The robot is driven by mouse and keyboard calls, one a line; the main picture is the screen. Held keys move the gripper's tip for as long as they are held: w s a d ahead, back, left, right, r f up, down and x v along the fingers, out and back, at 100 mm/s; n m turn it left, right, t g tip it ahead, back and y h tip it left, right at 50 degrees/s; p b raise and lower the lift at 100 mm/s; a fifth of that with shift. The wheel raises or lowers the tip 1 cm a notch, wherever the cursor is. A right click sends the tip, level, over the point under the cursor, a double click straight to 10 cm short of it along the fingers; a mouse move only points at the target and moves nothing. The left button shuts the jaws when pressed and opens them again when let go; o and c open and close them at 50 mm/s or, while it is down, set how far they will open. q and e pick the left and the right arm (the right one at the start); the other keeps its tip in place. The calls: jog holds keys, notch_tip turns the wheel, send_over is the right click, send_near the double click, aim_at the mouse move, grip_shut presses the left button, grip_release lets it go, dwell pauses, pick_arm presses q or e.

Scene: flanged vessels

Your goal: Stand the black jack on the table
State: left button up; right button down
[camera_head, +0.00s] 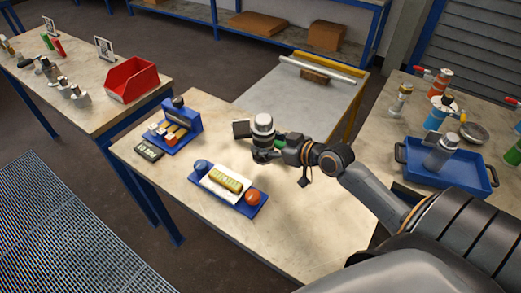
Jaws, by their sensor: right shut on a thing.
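My right gripper (268,152) reaches in from the right over the middle table (290,222). It is shut on a dark jack with a pale, rounded top (263,124). The jack looks roughly upright, top up. The gripper hides much of its lower body, and I cannot tell whether its base touches the table. A small dark flat piece (241,128) shows just left of the pale top; I cannot tell whether it belongs to the jack. My left gripper is out of view.
A blue tray (236,208) with a yellow block lies in front of the gripper. A blue rack (184,122) and dark meter (149,149) stand left. Another blue tray (480,180) with a grey vessel is right. The table's front right is clear.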

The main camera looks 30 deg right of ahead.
aim_at(261, 144)
jog(key=w+f, duration=0.2)
jog(key=shift+w+f, duration=0.35)
jog(key=shift+w+a+f, duration=0.1)
jog(key=shift+w+f, duration=0.05)
jog(key=shift+f, duration=1.55)
jog(key=shift+f, duration=0.15)
jog(key=shift+c, duration=1.8)
grip_release()
jog(key=shift+f, duration=0.1)
